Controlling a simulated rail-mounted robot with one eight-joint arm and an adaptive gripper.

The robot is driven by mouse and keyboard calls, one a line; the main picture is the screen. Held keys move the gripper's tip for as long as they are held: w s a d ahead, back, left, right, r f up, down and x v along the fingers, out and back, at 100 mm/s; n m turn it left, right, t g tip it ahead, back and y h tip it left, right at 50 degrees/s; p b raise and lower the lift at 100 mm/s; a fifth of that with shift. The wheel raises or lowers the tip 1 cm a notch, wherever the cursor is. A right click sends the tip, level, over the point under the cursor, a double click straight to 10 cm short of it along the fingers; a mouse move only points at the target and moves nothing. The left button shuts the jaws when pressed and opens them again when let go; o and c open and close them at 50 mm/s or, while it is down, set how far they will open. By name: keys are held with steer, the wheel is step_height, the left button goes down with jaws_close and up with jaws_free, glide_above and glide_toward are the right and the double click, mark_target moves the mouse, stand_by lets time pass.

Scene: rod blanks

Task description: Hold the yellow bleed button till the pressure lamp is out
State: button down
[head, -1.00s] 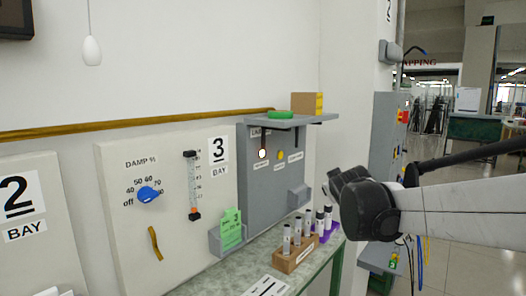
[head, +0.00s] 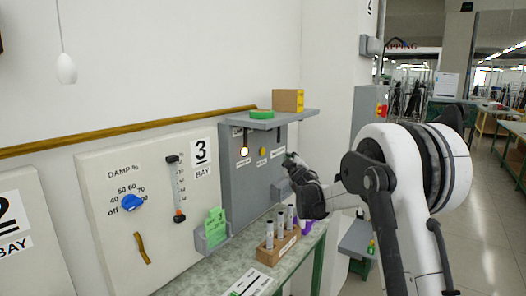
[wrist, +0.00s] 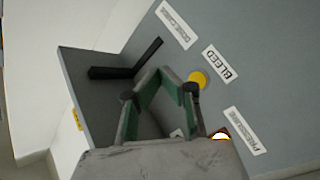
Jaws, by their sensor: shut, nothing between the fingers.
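The yellow bleed button (head: 262,152) is on the grey cabinet front. It shows beside the BLEED label in the wrist view (wrist: 198,78). The pressure lamp (head: 244,152) glows bright white to its left. In the wrist view the lamp (wrist: 221,136) is lit near the PRESSURE label, partly hidden by my gripper. My gripper (head: 291,159) is in front of the cabinet, right of the button. In the wrist view my gripper's green-padded fingers (wrist: 160,73) are closed together with nothing held. Their tips appear beside the button, apart from it.
A tube rack (head: 278,250) stands on the bench below. A green card (head: 215,226) sits in a holder.

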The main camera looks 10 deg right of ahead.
mark_target(263, 152)
steer(key=shift+w+a, duration=0.1)
stand_by(0.3)
steer(key=w+a+p, duration=0.1)
steer(key=w+a, duration=0.4)
steer(key=a, duration=0.1)
steer(key=shift+w, duration=0.4)
steer(key=shift+a, duration=0.15)
stand_by(1.6)
steer(key=shift+w+a, duration=0.25)
steer(key=shift+w, duration=0.1)
steer(key=shift+w+a+b, duration=0.25)
steer(key=shift+a+b, duration=0.05)
steer(key=shift+b, duration=0.05)
stand_by(2.2)
steer(key=shift+d, duration=0.1)
stand_by(0.9)
steer(key=shift+s+d+b, duration=0.35)
steer(key=shift+s+d, duration=0.15)
steer(key=shift+s, duration=0.05)
steer(key=shift+s+d, duration=0.1)
